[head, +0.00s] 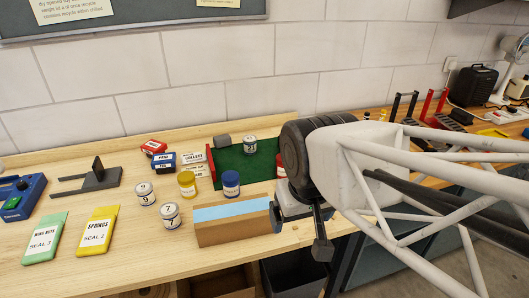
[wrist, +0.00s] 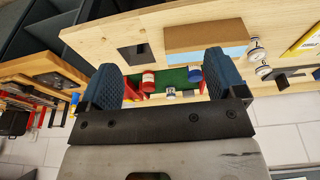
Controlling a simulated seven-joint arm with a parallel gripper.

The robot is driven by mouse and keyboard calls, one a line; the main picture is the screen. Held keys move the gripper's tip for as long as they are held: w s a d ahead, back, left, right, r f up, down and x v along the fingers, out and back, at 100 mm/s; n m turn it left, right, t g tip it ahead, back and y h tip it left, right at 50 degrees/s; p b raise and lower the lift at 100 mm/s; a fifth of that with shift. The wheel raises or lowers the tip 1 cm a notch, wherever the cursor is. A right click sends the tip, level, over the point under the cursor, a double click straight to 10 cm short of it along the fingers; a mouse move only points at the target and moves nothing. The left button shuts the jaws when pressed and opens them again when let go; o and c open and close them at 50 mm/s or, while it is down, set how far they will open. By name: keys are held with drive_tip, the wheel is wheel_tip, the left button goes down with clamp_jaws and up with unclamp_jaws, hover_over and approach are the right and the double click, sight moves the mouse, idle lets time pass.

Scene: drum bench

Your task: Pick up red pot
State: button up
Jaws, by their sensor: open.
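The red pot (wrist: 148,80), with a white label band, shows between my fingers in the wrist view, nearer the left finger. In the head view, a red and white patch (head: 281,170) shows beside my wrist. I cannot tell whether it is the pot or the red end of the green tray, as my arm covers most of that spot. My gripper (wrist: 163,78) is open, with its blue pads wide apart and nothing held. In the head view my gripper (head: 312,228) hangs at the right of the wooden block, partly hidden by my wrist.
A blue pot (head: 231,183) and a yellow pot (head: 187,184) stand left of my arm. A wooden block with a blue top (head: 232,232) lies in front. The green tray (head: 228,166) holds a white pot (head: 249,146). Numbered white pots (head: 170,215) stand further left.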

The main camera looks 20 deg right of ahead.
drive_tip(key=t+h, duration=0.2)
drive_tip(key=t, duration=0.4)
approach(287, 164)
drive_tip(key=s+a+r, duration=0.3)
drive_tip(key=s+r, duration=0.1)
drive_tip(key=s, duration=0.5)
drive_tip(key=w+d+f+t+y, duration=0.1)
drive_tip(key=w+f, duration=0.2)
drive_tip(key=w+d+f+t, duration=0.2)
drive_tip(key=w, duration=0.2)
drive_tip(key=w+d+f+t+y, duration=0.1)
drive_tip(key=w+f, duration=0.2)
drive_tip(key=w, duration=0.1)
drive_tip(key=shift+d+f+n+y, duration=0.3)
drive_tip(key=shift+d+n, duration=0.05)
drive_tip(key=shift+n, duration=0.05)
drive_tip(key=shift+w+f+t+y, duration=0.3)
drive_tip(key=shift+f+t, duration=0.1)
drive_tip(key=shift+t, duration=0.1)
drive_tip(key=shift+x, duration=1.25)
drive_tip(key=shift+w+d, duration=0.1)
drive_tip(key=shift+w, duration=0.05)
drive_tip(key=shift+x, duration=2.45)
